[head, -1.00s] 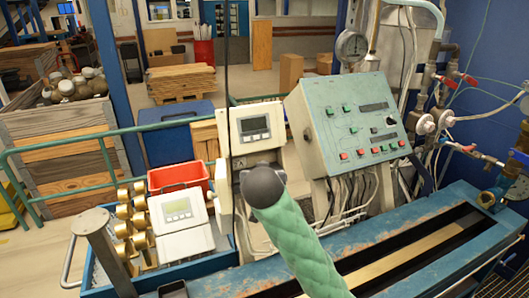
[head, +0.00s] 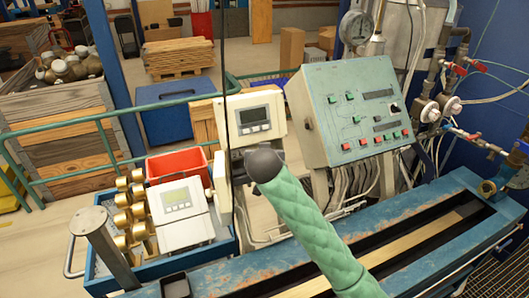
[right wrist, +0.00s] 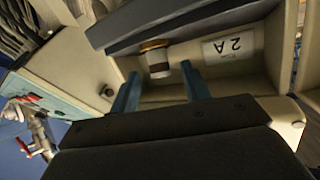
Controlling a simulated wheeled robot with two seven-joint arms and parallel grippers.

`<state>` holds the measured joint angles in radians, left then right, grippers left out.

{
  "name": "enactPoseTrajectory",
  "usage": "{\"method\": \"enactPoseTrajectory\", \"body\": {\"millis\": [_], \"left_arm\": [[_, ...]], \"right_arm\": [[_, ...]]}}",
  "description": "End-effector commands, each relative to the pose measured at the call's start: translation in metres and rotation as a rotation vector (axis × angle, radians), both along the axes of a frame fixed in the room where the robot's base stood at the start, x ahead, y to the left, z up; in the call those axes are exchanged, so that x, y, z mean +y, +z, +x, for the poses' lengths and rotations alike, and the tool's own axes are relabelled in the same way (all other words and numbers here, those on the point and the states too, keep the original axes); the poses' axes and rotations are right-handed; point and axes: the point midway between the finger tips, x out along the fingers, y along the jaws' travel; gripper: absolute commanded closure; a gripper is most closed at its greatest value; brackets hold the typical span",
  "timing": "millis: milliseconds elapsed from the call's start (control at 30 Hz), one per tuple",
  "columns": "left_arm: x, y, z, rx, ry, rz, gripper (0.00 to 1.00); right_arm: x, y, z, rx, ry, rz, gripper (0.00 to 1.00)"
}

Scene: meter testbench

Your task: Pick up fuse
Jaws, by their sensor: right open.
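The fuse (right wrist: 157,62) shows in the right wrist view as a short pale cylinder with a brass-coloured rim, in a recess of a cream housing. A label reading 2 A (right wrist: 229,45) appears upside down beside it. My right gripper (right wrist: 160,72) is open, with one blue finger to each side of the fuse in the picture. I cannot tell whether the fingers touch it. In the head view, a green-sleeved arm with a dark end (head: 268,163) reaches the cream meter housing (head: 273,102); the fuse and fingertips cannot be made out there. My left gripper is not in view.
A sloped control panel (head: 345,105) with buttons stands right of the housing. To the left are a second meter (head: 177,199), brass fittings (head: 125,212) and a red bin (head: 175,165). A blue bench (head: 230,283) runs along the front.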

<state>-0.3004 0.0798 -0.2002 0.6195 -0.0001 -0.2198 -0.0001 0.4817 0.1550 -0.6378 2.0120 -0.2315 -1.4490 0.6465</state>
Motion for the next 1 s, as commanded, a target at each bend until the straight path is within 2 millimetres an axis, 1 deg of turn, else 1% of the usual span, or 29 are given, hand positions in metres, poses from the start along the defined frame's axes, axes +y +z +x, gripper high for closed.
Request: {"method": "enactPoseTrajectory", "body": {"millis": [33,200,467,500,567,600,733,1000], "left_arm": [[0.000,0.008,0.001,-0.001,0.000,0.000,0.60],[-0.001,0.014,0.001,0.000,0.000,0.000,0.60],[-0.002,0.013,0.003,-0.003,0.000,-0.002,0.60],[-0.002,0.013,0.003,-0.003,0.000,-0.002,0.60],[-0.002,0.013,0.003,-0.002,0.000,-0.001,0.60],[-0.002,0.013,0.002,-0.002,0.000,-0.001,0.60],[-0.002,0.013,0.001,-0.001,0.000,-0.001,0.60],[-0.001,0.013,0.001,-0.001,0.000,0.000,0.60]], "right_arm": [[0.000,0.000,0.006,0.001,-0.001,-0.003,0.53],[0.000,-0.008,0.017,0.000,0.000,-0.001,0.53],[0.000,-0.011,0.018,0.000,0.000,0.000,0.53],[0.000,-0.011,0.018,0.000,0.000,0.000,0.55],[0.000,-0.011,0.018,0.000,0.000,0.000,0.67],[0.000,-0.011,0.018,0.000,0.000,0.000,0.75],[0.000,-0.011,0.018,0.000,0.000,0.000,1.00],[0.000,-0.010,0.018,0.000,0.000,0.000,1.00]]}}
